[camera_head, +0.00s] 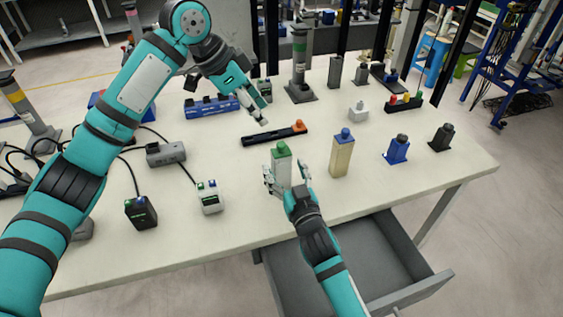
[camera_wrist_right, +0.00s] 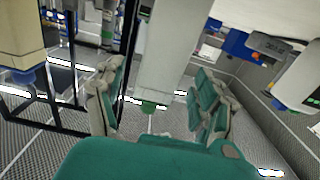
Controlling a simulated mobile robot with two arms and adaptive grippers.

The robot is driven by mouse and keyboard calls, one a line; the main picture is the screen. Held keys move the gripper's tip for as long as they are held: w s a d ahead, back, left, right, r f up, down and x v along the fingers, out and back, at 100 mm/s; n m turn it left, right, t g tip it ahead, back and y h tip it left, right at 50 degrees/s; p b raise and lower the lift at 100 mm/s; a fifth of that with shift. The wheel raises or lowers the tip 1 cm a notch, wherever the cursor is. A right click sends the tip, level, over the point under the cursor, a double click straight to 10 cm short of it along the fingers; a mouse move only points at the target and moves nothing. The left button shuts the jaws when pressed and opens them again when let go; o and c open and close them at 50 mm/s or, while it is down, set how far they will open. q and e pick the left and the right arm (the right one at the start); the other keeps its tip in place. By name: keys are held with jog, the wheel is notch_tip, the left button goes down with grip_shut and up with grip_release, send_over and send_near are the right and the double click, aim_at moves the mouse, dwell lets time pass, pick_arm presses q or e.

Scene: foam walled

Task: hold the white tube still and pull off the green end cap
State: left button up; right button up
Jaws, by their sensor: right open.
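The white tube (camera_head: 281,174) stands upright on the table near the front middle, with the green end cap (camera_head: 281,149) on its top. In the right wrist view the pale tube (camera_wrist_right: 165,50) shows upside down between my fingers, with the green cap (camera_wrist_right: 150,107) at its lower end. My right gripper (camera_head: 286,178) is open, one finger on each side of the tube, with gaps between fingers and tube in the wrist view. My left gripper (camera_head: 261,115) hangs above the table behind the tube, apart from the cap; its finger opening is unclear.
A beige bottle (camera_head: 341,156) with a blue cap stands close right of the tube. A white box (camera_head: 209,197) stands to the left. An open grey drawer (camera_head: 350,265) juts out below the table's front edge.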

aim_at(284, 167)
jog(key=shift+x, duration=1.5)
